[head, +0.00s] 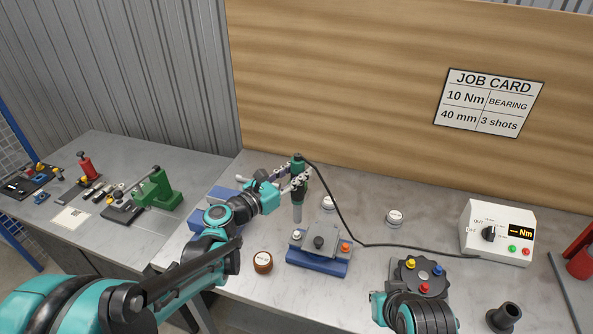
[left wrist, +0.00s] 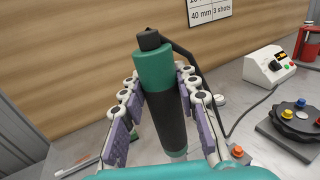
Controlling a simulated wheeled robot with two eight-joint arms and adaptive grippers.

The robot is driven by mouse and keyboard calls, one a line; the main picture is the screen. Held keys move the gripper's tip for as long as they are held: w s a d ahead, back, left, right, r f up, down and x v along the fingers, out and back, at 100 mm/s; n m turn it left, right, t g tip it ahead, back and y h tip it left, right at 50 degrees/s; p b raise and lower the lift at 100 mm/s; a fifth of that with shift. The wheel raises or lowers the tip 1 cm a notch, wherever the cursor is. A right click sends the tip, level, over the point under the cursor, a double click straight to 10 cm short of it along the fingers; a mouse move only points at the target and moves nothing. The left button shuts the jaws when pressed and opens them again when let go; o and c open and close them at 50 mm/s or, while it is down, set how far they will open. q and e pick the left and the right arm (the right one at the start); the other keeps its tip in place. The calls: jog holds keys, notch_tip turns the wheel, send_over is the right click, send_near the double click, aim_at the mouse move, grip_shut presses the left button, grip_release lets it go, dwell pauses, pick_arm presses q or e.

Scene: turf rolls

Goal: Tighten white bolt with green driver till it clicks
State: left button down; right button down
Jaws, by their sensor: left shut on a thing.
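A green and black driver (head: 297,188) stands upright above the workbench, its cable running right to the controller. My left gripper (head: 289,184) is shut on the driver; in the left wrist view the fingers (left wrist: 155,105) lie on both sides of the driver's dark grip (left wrist: 168,118). A grey fixture on a blue base (head: 317,262) carries a white bolt (head: 296,235) at its left and an orange-red one (head: 345,248) at its right. The driver's tip is above and behind the fixture, apart from the white bolt. My right gripper (head: 377,297) shows only partly at the bottom; its fingers are unclear.
The controller box (head: 497,232) stands at the right with its cable across the bench. A dark round plate with coloured knobs (head: 419,276) is at front right. Small round containers (head: 263,261) stand around the fixture. A side table (head: 95,190) at left holds tools and a green press.

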aim_at(297, 187)
pick_arm(q)
jog(key=shift+w+a+f+b, duration=0.15)
jog(key=shift+f+b, duration=0.1)
jog(key=shift+f, duration=0.2)
jog(key=shift+a+f+b, duration=0.1)
jog(key=shift+f+b, duration=0.15)
jog(key=shift+f, duration=0.2)
jog(key=shift+d+f+b, duration=0.15)
jog(key=shift+f+b, duration=0.65)
jog(key=shift+f, duration=0.15)
jog(key=shift+f+b, duration=0.85)
jog(key=shift+f, duration=0.2)
